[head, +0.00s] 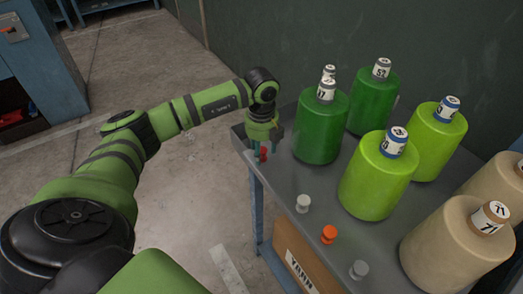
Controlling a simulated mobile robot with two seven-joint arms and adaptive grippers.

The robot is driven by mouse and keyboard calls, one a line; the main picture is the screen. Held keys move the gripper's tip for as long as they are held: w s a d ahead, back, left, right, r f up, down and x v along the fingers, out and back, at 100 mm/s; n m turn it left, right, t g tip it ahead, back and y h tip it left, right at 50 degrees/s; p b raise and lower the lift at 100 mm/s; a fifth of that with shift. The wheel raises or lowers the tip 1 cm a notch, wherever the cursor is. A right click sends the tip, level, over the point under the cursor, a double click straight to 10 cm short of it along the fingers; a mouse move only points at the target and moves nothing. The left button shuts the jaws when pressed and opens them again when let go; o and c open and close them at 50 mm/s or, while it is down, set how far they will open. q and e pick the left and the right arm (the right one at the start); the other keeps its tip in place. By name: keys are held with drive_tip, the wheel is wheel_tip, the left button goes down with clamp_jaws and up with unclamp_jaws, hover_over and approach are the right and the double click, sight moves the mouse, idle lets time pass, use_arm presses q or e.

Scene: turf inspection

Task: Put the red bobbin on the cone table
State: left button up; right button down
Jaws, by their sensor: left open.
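The red bobbin (263,154) is at the far left corner of the grey cone table (276,178), directly below my left gripper (264,145). My left gripper points down, with its teal-tipped fingers open on either side of the bobbin's upper part. The fingers hide part of the bobbin, and I cannot tell whether they touch it. The bobbin looks upright and appears to stand on the table top. My right gripper is not in view.
A white bobbin (303,204), an orange bobbin (329,234) and a grey bobbin (359,270) stand along the table's near edge. Large yarn cones, such as a dark green one (320,130) and a lime one (375,180), fill the right side. A cardboard box (296,262) sits below.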

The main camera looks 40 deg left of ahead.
sight(262, 152)
use_arm(q)
wheel_tip(262, 152, up, 11)
drive_tip(key=b, duration=0.1)
drive_tip(key=shift+s+d+r, duration=0.15)
drive_tip(key=shift+s, duration=0.15)
